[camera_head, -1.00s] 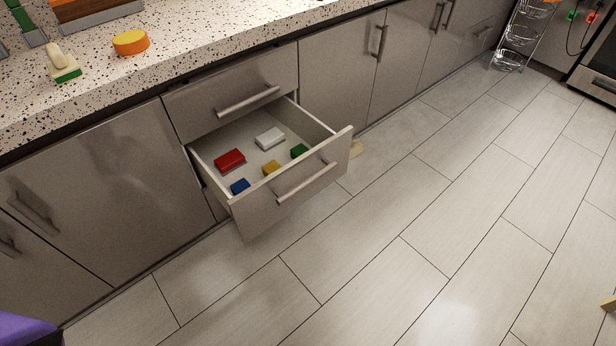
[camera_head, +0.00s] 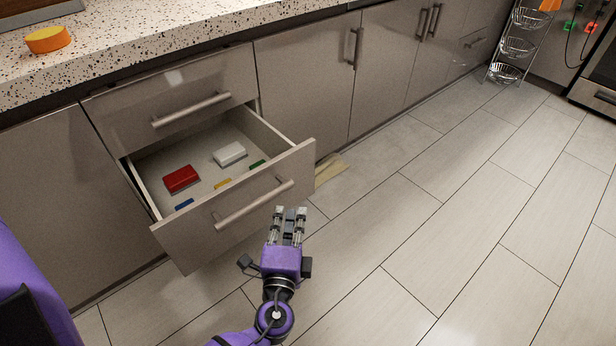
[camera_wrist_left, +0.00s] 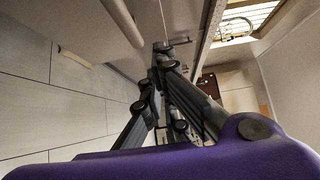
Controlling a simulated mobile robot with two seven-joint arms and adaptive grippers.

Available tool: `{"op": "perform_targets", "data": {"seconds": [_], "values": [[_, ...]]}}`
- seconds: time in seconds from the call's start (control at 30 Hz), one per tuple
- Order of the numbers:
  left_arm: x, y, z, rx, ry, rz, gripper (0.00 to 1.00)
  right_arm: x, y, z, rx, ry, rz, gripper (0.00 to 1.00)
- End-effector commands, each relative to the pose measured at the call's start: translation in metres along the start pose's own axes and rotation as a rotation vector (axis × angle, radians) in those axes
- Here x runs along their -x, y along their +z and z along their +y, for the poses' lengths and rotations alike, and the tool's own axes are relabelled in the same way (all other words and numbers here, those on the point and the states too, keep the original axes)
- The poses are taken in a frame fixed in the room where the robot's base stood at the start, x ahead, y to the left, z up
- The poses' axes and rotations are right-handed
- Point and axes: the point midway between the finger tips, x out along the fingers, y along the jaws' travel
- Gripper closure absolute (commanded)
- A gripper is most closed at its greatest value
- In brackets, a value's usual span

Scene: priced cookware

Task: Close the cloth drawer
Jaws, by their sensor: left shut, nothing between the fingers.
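The cloth drawer (camera_head: 232,212) stands pulled open below a shut upper drawer. Folded cloths lie inside: a red one (camera_head: 181,179), a white one (camera_head: 230,154), and blue, yellow and green ones partly hidden by the drawer front. The drawer's bar handle (camera_head: 254,205) is on its front. My left gripper (camera_head: 291,211) is shut and empty, in front of the drawer front, near the right end of the handle; I cannot tell whether it touches. In the left wrist view the shut fingers (camera_wrist_left: 160,62) point along the drawer front, with the handle (camera_wrist_left: 122,22) at upper left. My right gripper is not in view.
A speckled counter (camera_head: 150,45) with an orange and yellow round sponge (camera_head: 47,39) runs above the cabinets. A beige cloth-like piece (camera_head: 330,170) lies on the floor right of the drawer. A wire basket rack (camera_head: 517,46) stands far back right. The tiled floor (camera_head: 430,230) is largely clear.

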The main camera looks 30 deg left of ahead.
Motion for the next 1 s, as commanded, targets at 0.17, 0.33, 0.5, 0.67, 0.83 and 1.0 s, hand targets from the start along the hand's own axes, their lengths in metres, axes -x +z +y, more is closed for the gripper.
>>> {"op": "perform_targets", "data": {"seconds": [0.17,0.33,0.5,0.67,0.83,1.0], "values": [[-0.012,0.001,-0.004,0.000,-0.014,-0.004,1.00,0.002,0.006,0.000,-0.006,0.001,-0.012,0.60],[-0.043,0.001,-0.005,0.001,-0.014,-0.004,1.00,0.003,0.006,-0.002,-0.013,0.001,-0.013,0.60],[-0.081,0.001,-0.006,0.002,-0.014,-0.004,1.00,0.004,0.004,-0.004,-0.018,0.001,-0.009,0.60],[-0.108,0.009,-0.004,-0.002,-0.011,-0.006,1.00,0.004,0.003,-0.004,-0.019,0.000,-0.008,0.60],[-0.122,0.024,-0.004,0.000,-0.010,-0.004,1.00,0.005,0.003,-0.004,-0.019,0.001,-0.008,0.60],[-0.127,0.029,-0.003,0.000,-0.009,-0.003,1.00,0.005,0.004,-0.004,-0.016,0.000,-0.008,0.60]]}}
